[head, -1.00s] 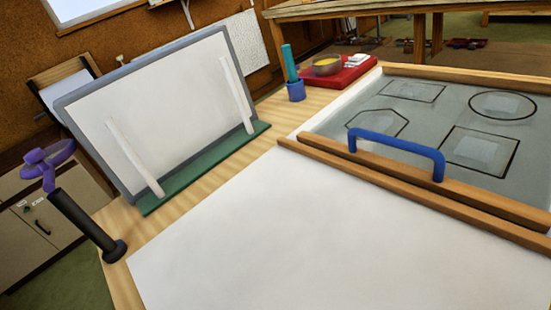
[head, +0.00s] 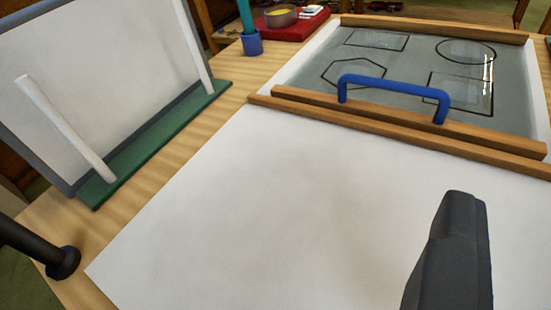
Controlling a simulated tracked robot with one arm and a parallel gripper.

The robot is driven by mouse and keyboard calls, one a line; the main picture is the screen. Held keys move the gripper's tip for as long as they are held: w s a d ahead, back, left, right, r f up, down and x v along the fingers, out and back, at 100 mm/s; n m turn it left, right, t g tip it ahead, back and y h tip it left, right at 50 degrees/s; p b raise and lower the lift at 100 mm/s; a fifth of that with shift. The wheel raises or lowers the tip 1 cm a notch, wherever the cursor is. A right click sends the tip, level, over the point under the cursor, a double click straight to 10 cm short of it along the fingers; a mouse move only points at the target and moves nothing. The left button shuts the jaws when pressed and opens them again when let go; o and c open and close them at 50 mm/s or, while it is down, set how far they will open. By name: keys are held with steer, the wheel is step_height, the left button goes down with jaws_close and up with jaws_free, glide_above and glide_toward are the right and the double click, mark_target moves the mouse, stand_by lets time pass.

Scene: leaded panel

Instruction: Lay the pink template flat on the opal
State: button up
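No pink template shows in the head view. A wide, flat white surface (head: 270,210) lies bare on the wooden table; a white panel (head: 95,70) in a grey frame leans upright at the left. Neither is labelled, so I cannot tell for sure which is the opal. A dark grey part of my gripper (head: 452,255) rises from the bottom right edge, over the white surface. Only this one part shows, so the opening between the fingers is hidden. I see nothing held.
A wooden bar with a blue handle (head: 392,84) borders a grey glass panel (head: 405,64) with black outlined shapes. A green base (head: 165,142) with white rods stands left. A black post (head: 40,245) is lower left. A blue cup (head: 251,43) and red tray (head: 290,30) stand behind.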

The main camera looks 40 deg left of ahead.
steer(key=w+a+f+p, duration=0.2)
steer(key=w+a+f, duration=0.2)
steer(key=w+a, duration=0.6)
steer(key=shift+a+f, duration=0.3)
steer(key=shift+f, duration=0.1)
steer(key=shift+f, duration=0.15)
steer(key=o, duration=1.2)
steer(key=v, duration=1.2)
steer(key=shift+b, duration=0.4)
